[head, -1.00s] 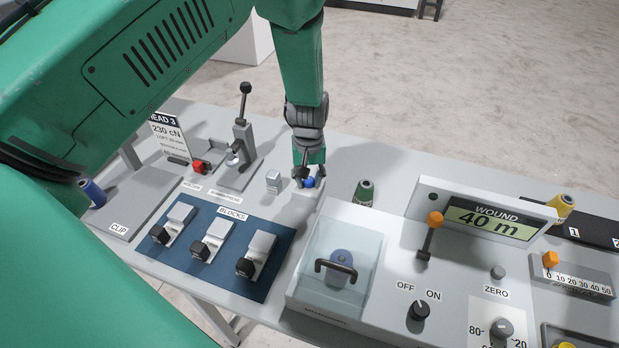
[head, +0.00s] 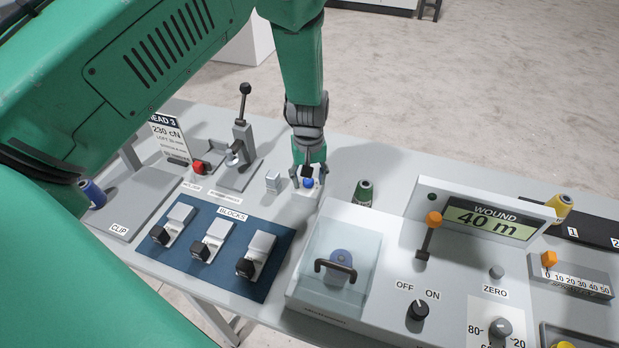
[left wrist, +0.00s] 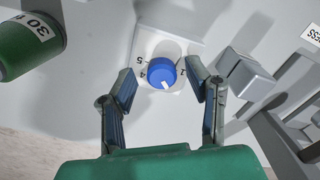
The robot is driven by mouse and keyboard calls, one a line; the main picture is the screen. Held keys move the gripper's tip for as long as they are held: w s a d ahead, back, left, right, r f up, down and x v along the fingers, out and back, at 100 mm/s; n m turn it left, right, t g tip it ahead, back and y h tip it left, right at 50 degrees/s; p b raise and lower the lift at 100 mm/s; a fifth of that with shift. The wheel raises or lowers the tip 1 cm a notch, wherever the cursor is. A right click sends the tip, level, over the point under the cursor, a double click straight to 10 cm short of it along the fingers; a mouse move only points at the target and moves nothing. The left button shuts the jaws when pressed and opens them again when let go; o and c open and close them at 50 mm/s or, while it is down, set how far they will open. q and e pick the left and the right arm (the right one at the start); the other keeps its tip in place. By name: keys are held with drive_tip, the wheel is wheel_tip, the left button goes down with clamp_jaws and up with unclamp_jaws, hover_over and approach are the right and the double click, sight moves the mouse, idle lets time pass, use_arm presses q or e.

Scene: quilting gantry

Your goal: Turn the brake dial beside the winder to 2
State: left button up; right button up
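The blue brake dial (head: 308,183) sits on a small pale base, behind and left of the clear-lidded winder (head: 336,262). In the left wrist view the dial (left wrist: 161,72) has a white pointer mark facing down toward my gripper, slightly right. The figures 5 and 4 show at its left and a 1 at its right; any others are hidden. My left gripper (head: 308,174) is over the dial. In the left wrist view my left gripper (left wrist: 163,80) is open, one finger on each side of the dial, with gaps visible. My right gripper is not in view.
A small grey block (head: 273,181) stands close left of the dial, and a green spool (head: 364,193) stands to its right. A lever clamp (head: 242,145) and a blue blocks panel (head: 213,252) lie left. The counter display (head: 487,220) is at right.

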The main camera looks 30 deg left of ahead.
use_arm(q)
wheel_tip(320, 180, up, 12)
idle(0.6)
drive_tip(key=shift+f, duration=0.1)
idle(0.4)
